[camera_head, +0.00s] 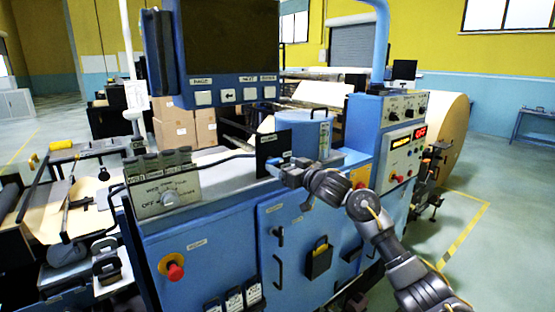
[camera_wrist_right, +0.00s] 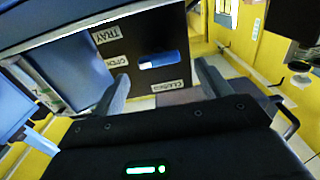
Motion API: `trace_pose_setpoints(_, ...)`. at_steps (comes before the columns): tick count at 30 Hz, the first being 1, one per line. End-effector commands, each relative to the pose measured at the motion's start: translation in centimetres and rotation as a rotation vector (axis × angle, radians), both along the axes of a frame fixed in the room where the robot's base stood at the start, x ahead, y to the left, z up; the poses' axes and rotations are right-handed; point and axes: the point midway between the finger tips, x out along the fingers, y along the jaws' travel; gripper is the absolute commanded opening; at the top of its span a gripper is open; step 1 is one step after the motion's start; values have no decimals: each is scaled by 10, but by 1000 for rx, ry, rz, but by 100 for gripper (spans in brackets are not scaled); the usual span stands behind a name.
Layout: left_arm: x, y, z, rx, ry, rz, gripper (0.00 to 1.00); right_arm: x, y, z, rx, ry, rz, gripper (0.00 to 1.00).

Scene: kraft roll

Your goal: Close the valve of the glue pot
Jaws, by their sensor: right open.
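The glue pot (camera_head: 308,132) is a blue drum on top of the blue machine, right of a black plate (camera_head: 272,142). In the right wrist view the black plate (camera_wrist_right: 140,38) bears the labels OPEN (camera_wrist_right: 115,61), CLOSED (camera_wrist_right: 168,86) and TRAY. A short blue valve lever (camera_wrist_right: 163,59) with a pale end lies between OPEN and CLOSED. My right gripper (camera_head: 283,165) is at the plate. Its open fingers (camera_wrist_right: 162,85) stand to either side of the lever in the wrist view, with a gap; contact with it cannot be seen. My left gripper is out of view.
A monitor (camera_head: 228,45) with a button row hangs above left. A knob box (camera_head: 165,195) stands on the machine's left, a control panel (camera_head: 402,150) on its right. A red button (camera_head: 174,271) sits on the front. A large kraft roll (camera_head: 453,125) is behind.

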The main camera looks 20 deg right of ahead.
Motion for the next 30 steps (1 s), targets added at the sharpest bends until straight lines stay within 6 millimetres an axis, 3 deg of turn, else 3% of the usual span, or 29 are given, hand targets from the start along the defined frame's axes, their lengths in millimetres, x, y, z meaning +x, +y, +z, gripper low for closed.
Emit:
trace_pose_setpoints(3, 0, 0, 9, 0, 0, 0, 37, 18, 7, 3, 1, 1, -1, 76)
trace_pose_setpoints(9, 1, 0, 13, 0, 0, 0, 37, 33, 13, 1, 0, 1, -1, 76)
trace_pose_setpoints(20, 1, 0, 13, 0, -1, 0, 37, 36, 14, -1, -1, 0, -1, 75)
trace_pose_setpoints(30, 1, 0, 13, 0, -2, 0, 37, 36, 14, -1, -1, 0, -1, 32)
